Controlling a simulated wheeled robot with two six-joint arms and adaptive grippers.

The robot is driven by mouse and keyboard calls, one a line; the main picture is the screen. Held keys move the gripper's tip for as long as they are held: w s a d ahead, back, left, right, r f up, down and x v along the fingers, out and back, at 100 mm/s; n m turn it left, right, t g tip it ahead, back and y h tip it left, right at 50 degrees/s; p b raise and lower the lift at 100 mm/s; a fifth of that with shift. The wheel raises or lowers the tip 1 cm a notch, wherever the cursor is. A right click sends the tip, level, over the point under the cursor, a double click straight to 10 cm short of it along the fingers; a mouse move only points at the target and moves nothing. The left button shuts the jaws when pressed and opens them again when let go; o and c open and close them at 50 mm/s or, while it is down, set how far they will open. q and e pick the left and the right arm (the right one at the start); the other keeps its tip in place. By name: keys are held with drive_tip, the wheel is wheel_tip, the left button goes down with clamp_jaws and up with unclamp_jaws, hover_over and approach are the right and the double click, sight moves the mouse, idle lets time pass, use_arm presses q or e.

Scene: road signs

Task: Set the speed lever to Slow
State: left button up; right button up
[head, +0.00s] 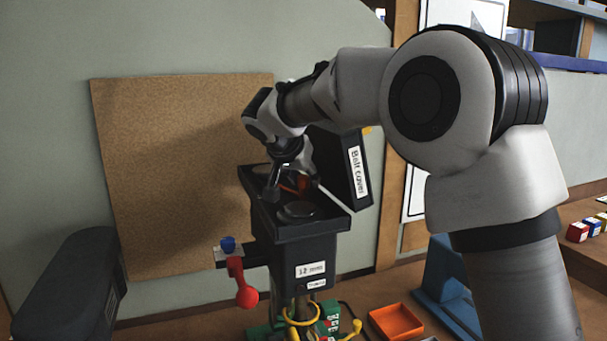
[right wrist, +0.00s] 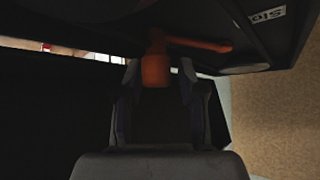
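A drill press (head: 300,250) stands in front of the cork board, its top housing open and the lid marked "Belt cover" (head: 358,170) raised. An orange-red lever (right wrist: 155,68) shows in the right wrist view, with a thin orange arm running right under the dark housing. A partly hidden label beginning "Slo" (right wrist: 266,15) is at the upper right there. My right gripper (head: 287,190) reaches into the open housing. In the right wrist view its two fingers (right wrist: 158,80) stand apart on either side of the lever's thick end, with a small gap at the right. My left gripper is not in view.
A red ball handle (head: 246,296) and a blue knob (head: 228,243) stick out left of the press. An orange tray (head: 396,322) lies at the lower right. A cork board (head: 170,170) is behind. The raised lid is close to my right wrist.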

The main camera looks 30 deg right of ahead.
drive_tip(key=shift+s+a, duration=0.2)
drive_tip(key=shift+s+a+r, duration=0.2)
drive_tip(key=shift+s, duration=0.05)
clamp_jaws()
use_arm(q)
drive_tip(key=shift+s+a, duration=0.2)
